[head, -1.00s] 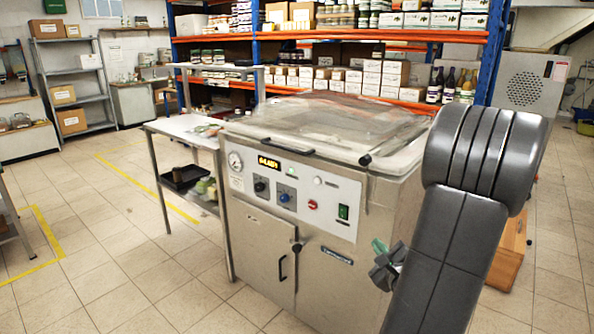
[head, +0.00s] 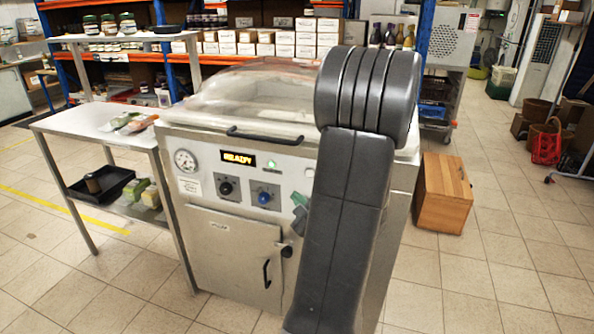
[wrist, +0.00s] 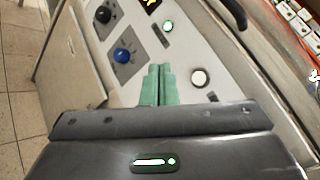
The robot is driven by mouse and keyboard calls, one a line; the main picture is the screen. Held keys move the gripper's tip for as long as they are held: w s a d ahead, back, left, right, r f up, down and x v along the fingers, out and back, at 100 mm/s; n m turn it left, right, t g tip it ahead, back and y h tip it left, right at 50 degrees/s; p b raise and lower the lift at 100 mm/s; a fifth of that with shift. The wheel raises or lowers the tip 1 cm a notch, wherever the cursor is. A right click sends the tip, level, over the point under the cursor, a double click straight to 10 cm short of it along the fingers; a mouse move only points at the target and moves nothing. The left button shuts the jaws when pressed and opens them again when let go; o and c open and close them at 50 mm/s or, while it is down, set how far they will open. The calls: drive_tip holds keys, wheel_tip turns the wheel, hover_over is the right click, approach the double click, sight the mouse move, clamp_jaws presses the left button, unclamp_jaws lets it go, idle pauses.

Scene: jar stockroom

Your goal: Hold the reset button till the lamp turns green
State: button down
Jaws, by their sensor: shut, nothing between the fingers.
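The steel machine (head: 235,240) has a sloping control panel with a lit yellow display (head: 238,159), which seems to read READY. A small lamp beside it looks green in the wrist view (wrist: 168,26). A white round button or light (wrist: 199,78) sits to the right of the fingertips. A black knob (wrist: 103,14) and a blue knob (wrist: 122,55) are to the left. My gripper (wrist: 160,68) is shut and empty, its green fingers side by side over the panel. Contact cannot be told. The fingers and my arm hide part of the panel; no red button shows.
A clear lid (head: 260,90) with a dark handle (head: 265,136) is above the panel. A steel side table (head: 95,120) stands at the left. A wooden cabinet (head: 443,192) stands at the right. Floor is open in front and at the right.

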sight(310, 173)
drive_tip(key=shift+d, duration=0.15)
drive_tip(key=shift+w+d+p, duration=0.4)
drive_tip(key=shift+w+d, duration=0.05)
drive_tip(key=shift+w, duration=0.95)
drive_tip(key=shift+w+d+p, duration=0.4)
drive_tip(key=shift+w, duration=0.95)
drive_tip(key=shift+w+d+p, duration=0.4)
drive_tip(key=shift+w+d, duration=0.05)
drive_tip(key=shift+w, duration=0.95)
drive_tip(key=shift+w, duration=0.15)
drive_tip(key=shift+w+d+b, duration=0.15)
drive_tip(key=shift+w+b, duration=0.1)
drive_tip(key=shift+b, duration=0.1)
drive_tip(key=shift+w+d, duration=0.15)
drive_tip(key=shift+w, duration=0.25)
idle(2.8)
